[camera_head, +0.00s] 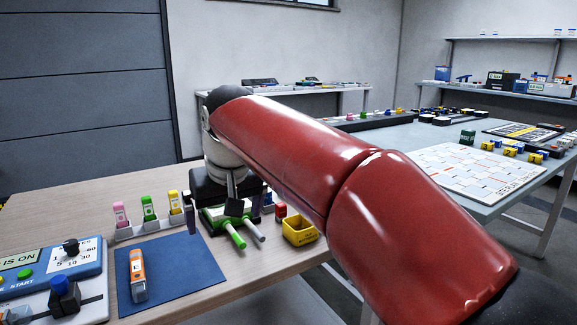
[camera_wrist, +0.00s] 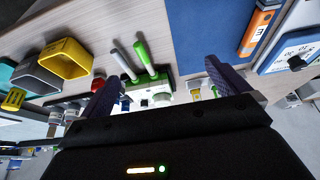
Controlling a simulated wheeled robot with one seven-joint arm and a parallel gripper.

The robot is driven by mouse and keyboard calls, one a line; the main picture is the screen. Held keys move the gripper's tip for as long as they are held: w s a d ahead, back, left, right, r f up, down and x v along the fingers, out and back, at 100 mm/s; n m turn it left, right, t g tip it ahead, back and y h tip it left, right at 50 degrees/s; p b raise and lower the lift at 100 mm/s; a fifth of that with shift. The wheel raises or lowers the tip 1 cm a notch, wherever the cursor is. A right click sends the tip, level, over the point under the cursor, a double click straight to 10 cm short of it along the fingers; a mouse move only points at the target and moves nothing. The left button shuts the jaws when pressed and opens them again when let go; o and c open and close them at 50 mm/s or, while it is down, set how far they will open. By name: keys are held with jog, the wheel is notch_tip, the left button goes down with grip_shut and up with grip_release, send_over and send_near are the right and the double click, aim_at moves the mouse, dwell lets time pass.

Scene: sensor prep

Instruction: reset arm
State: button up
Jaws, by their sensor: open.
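My red arm crosses the head view from the lower right to the wooden table. My gripper (camera_head: 224,212) hangs over the table; in the wrist view its two dark purple fingers (camera_wrist: 160,82) are spread apart with nothing held between them. A green and white device (camera_head: 225,218) with green-and-white rods lies below the gripper, partly hidden by it. It shows beyond and between the fingers in the wrist view (camera_wrist: 150,88). An orange and white device (camera_head: 138,272) rests on a blue mat (camera_head: 185,262), apart from the gripper.
A blue-and-white dial box (camera_head: 88,258) stands at left. Pink, green and yellow units (camera_head: 148,208) stand in a rack behind the mat. A yellow bin (camera_head: 299,231) and a red item (camera_head: 281,211) sit right of the gripper. A grey-blue table (camera_head: 400,140) stands at right.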

jog(key=s+d+f+m, duration=0.15)
jog(key=s+d, duration=0.25)
jog(key=d, duration=0.6)
jog(key=s+d+f+m+t+h, duration=0.1)
jog(key=s+d+f+m, duration=0.3)
jog(key=s+d+f, duration=1.1)
jog(key=shift+s+d+t+h, duration=0.35)
jog(key=shift+d+h, duration=0.25)
jog(key=shift+d, duration=0.25)
